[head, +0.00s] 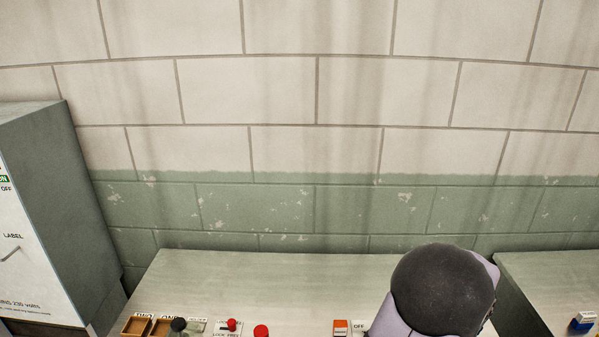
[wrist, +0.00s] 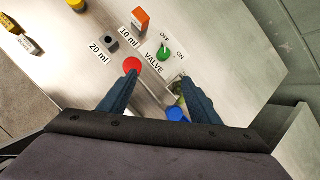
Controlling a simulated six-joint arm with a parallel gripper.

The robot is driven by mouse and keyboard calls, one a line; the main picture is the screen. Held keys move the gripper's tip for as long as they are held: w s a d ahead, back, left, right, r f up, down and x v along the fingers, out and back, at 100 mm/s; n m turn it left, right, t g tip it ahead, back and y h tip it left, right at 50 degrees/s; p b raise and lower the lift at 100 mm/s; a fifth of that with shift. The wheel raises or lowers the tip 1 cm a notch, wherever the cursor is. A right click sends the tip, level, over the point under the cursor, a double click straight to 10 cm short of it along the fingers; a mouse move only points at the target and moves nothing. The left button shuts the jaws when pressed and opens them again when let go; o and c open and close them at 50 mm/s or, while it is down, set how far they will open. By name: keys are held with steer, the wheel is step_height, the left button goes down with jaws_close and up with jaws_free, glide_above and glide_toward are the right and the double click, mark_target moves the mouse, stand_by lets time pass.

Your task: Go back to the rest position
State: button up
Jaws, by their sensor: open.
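My gripper (wrist: 158,80) is open in the wrist view, with two dark blue fingers spread apart and nothing seen between their tips but the bench top. It is above the bench beside a green valve knob (wrist: 163,54) on a white plate marked OFF, ON and VALVE. A red round cap (wrist: 132,64) shows close to the left fingertip, and a blue round cap (wrist: 177,115) shows between the fingers, lower down. Whether either finger touches anything I cannot tell. In the head view my arm's dark rounded part hides some of the bench, and my fingers are out of sight.
An orange block (wrist: 139,19) and a grey socket (wrist: 110,42) near 10 ml and 20 ml labels stand on the bench. In the head view, wooden trays (head: 136,326) and red knobs (head: 261,331) line the bench front (head: 270,275). A grey cabinet (head: 65,190) stands left.

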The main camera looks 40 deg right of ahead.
steer(key=w+a+r+n+g+y+p, duration=0.1)
steer(key=w+a+r+n+y+p, duration=0.15)
steer(key=w+a+n, duration=0.75)
steer(key=w+a+r+n+g+y+p, duration=0.1)
steer(key=w+a+r+n+g+p, duration=0.25)
steer(key=a+n, duration=0.7)
steer(key=s+a+r+n+p, duration=0.1)
steer(key=a+r+n+p, duration=0.1)
steer(key=a+n, duration=0.6)
steer(key=s+a+r+n+h+p, duration=0.1)
steer(key=a+r+n, duration=0.3)
steer(key=a+n, duration=0.4)
steer(key=a+g+p, duration=0.1)
steer(key=a, duration=0.3)
steer(key=shift+a, duration=0.15)
steer(key=shift+h, duration=0.25)
steer(key=shift+c, duration=0.6)
